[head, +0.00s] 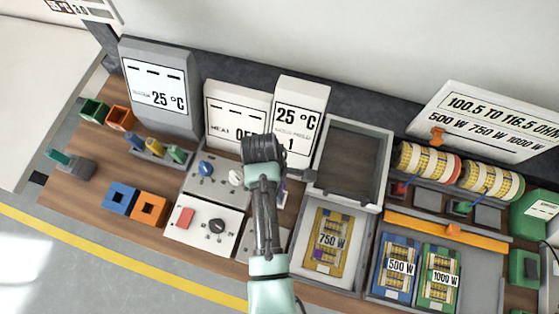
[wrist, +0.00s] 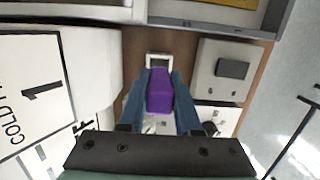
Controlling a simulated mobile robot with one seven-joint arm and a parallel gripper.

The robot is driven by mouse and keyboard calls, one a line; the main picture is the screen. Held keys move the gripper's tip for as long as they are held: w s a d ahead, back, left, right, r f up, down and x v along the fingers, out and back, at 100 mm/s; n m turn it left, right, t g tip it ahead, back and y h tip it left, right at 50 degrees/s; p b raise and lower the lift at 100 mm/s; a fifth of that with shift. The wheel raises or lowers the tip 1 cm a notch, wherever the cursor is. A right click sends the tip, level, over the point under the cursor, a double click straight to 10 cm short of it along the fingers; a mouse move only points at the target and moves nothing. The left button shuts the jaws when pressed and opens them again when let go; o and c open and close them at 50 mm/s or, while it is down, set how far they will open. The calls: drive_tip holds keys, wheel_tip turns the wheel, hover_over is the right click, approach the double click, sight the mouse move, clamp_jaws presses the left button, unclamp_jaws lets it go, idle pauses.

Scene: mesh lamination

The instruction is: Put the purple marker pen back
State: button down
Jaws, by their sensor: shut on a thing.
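The purple marker pen (wrist: 160,92) is in the wrist view, between the two blue fingers of my gripper (wrist: 161,78), which is shut on it. A small white square frame (wrist: 158,60) lies just beyond the pen's far end over the brown bench top. I cannot tell whether the pen touches it. In the head view my wrist hides most of the fingers and the pen, in front of the white "25 °C" box (head: 300,118).
The white box with a "1" (wrist: 42,88) stands close on the left in the wrist view. A grey block with a dark square (wrist: 208,80) is on the right. The head view shows an open grey tray (head: 350,160), the 750 W mesh (head: 328,240) and a red-button panel (head: 200,238) nearby.

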drive_tip(key=shift+f+b, duration=1.5)
drive_tip(key=shift+f, duration=0.95)
drive_tip(key=c, duration=0.5)
unclamp_jaws()
drive_tip(key=r, duration=0.4)
drive_tip(key=a+r, duration=0.1)
drive_tip(key=r, duration=0.3)
drive_tip(key=a+r, duration=0.1)
drive_tip(key=r, duration=0.4)
drive_tip(key=shift+w, duration=0.35)
drive_tip(key=shift+f, duration=0.1)
